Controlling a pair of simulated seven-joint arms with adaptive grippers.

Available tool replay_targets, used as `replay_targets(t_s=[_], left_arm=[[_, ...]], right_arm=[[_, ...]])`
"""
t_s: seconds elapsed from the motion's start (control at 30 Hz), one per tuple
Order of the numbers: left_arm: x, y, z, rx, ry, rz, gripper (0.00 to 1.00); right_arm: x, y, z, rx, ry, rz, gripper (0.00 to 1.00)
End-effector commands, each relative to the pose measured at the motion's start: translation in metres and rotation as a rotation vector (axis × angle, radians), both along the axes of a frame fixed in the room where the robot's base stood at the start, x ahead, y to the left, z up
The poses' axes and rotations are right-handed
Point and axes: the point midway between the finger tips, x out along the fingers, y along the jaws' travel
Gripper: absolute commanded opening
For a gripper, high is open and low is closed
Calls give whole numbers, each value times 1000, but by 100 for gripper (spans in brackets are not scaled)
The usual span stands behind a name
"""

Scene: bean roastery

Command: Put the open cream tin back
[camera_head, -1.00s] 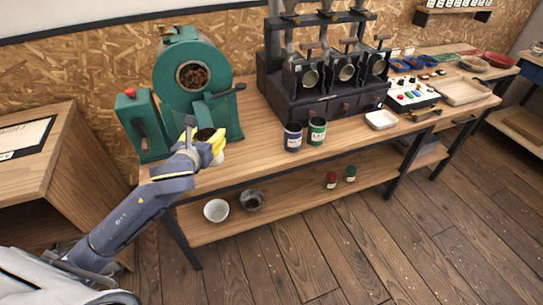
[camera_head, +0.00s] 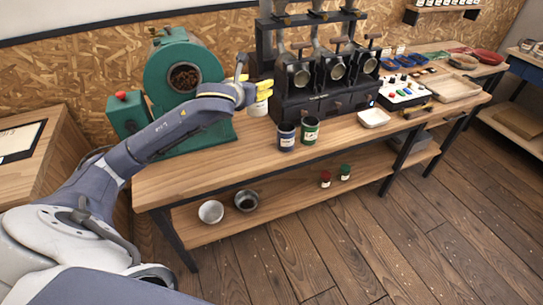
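The cream tin (camera_head: 258,107) is at the end of my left arm, beside the left side of the dark dispenser stand. My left gripper (camera_head: 264,90) has yellow fingers and is closed around the tin's upper part. The tin looks about upright. Its open top is mostly hidden by the fingers, and I cannot tell whether its base touches the bench. A blue tin (camera_head: 286,136) and a green tin (camera_head: 309,130) stand together near the bench's front edge, right of the gripper. My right gripper is not in view.
The green roaster (camera_head: 186,75) stands behind my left arm. The dark dispenser stand (camera_head: 325,104) is close to the gripper's right. A white dish (camera_head: 373,117) is farther right. The bench top (camera_head: 215,165) is clear at front left. Two bowls and two small jars sit on the lower shelf.

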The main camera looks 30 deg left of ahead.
Motion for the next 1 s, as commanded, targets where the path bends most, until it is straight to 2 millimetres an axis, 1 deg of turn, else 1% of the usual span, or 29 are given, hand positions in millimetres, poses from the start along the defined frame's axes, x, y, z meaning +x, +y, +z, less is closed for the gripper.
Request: replay_targets(t_s=[0.17, 0.23, 0.6, 0.7, 0.83, 1.0], left_arm=[[-1, -2, -19, -3, 3, -6, 12], [-1, -2, -31, -3, 4, -6, 12], [-2, -2, -113, -5, 4, -4, 12], [-2, -2, -132, -4, 3, -4, 12], [-1, -2, -151, -4, 2, -5, 12], [-1, -2, -164, -2, -1, -6, 12]], right_arm=[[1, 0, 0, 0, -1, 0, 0], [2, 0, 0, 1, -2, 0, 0], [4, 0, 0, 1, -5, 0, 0], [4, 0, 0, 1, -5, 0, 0], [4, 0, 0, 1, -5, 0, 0], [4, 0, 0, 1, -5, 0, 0]])
